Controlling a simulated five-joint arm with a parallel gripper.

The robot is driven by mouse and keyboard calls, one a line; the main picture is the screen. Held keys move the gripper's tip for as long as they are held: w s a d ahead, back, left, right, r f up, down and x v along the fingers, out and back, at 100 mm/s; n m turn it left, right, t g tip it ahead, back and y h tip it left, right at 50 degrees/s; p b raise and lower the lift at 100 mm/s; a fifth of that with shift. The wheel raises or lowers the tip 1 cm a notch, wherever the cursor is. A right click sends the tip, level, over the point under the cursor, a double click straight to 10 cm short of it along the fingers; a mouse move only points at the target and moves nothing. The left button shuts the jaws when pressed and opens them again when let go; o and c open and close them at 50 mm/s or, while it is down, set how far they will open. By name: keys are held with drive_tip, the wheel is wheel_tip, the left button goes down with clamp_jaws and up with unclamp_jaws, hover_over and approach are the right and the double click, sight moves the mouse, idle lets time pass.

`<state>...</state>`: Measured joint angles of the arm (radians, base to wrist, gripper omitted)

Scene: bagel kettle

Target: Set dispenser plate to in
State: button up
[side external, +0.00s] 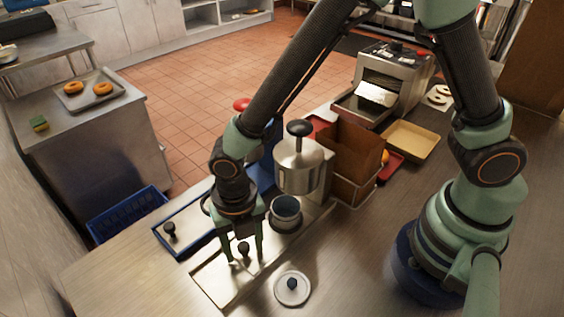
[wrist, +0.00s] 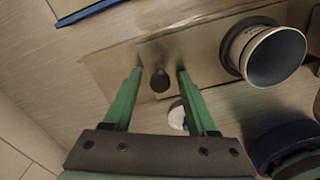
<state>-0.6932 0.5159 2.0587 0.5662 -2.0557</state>
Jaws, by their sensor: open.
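The flat metal dispenser plate (side external: 222,287) lies on the counter, running toward the steel dispenser (side external: 298,172). A black knob (side external: 244,249) stands up from it. In the wrist view, the plate (wrist: 108,66) and its knob (wrist: 160,80) are near the centre. My gripper (side external: 246,259) is open, pointing down, with one green finger on each side of the knob. In the wrist view the gripper (wrist: 159,74) shows a gap between each finger and the knob, with nothing gripped. A round cup (wrist: 272,55) sits just right of the fingers.
The cup (side external: 286,214) stands below the dispenser. A round lid (side external: 292,288) with a dark knob lies at the front. A blue-edged tray (side external: 190,222) with another black knob is to the left. A brown box (side external: 347,157) and a toaster-like machine (side external: 390,80) stand behind.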

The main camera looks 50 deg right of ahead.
clamp_jaws()
idle(1.3)
